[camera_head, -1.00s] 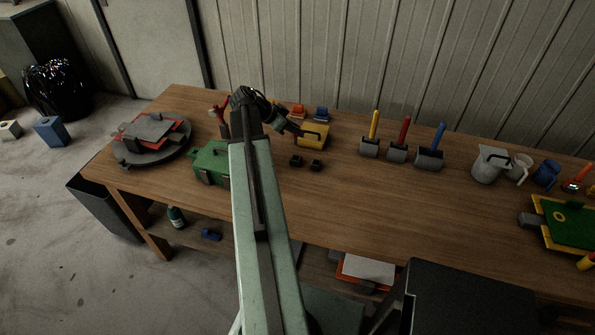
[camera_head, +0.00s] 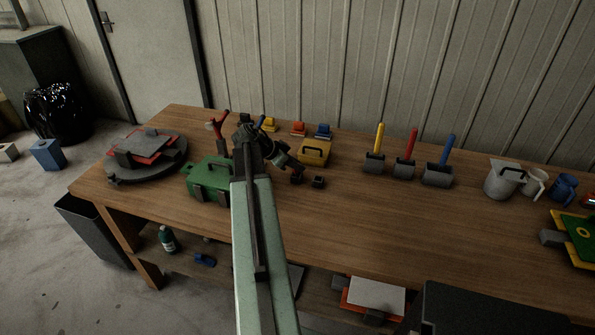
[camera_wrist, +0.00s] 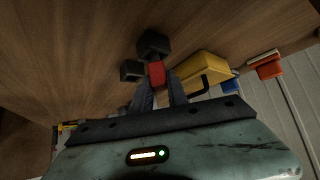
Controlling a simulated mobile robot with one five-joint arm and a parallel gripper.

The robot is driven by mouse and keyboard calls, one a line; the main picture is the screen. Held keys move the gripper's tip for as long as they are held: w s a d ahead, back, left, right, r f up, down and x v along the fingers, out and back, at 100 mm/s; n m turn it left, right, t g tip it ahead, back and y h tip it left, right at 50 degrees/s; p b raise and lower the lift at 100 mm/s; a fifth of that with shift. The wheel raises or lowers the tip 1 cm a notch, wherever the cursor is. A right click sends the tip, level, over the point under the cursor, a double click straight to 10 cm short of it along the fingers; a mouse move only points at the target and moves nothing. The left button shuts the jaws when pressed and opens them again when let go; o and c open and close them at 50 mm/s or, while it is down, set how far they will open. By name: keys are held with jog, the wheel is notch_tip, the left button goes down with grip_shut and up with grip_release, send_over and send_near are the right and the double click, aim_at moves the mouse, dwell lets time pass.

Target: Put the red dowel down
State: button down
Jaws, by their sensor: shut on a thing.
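My gripper (camera_wrist: 160,88) is shut on a red piece, the red dowel (camera_wrist: 157,73), seen in the wrist view between the fingertips. Only a short part of the dowel shows. A black block (camera_wrist: 153,42) is just beyond the dowel's end; I cannot tell whether they touch. A second black block (camera_wrist: 131,70) sits on the table beside the gripper. In the head view my gripper (camera_head: 295,168) is low over the table, close to the black blocks, and the dowel is too small or hidden to make out.
A yellow box (camera_head: 314,152) stands close behind the gripper, and a green box (camera_head: 211,178) is to its left. Grey blocks with yellow, red and blue handles (camera_head: 405,168) stand to the right. The table (camera_head: 350,215) is clear in front.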

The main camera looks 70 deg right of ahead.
jog(key=shift+f, duration=0.25)
jog(key=c, duration=1.3)
grip_release()
jog(key=shift+r, duration=0.15)
jog(key=shift+r, duration=0.15)
jog(key=p+v, duration=0.9)
jog(key=v, duration=0.3)
jog(key=shift+a, duration=0.1)
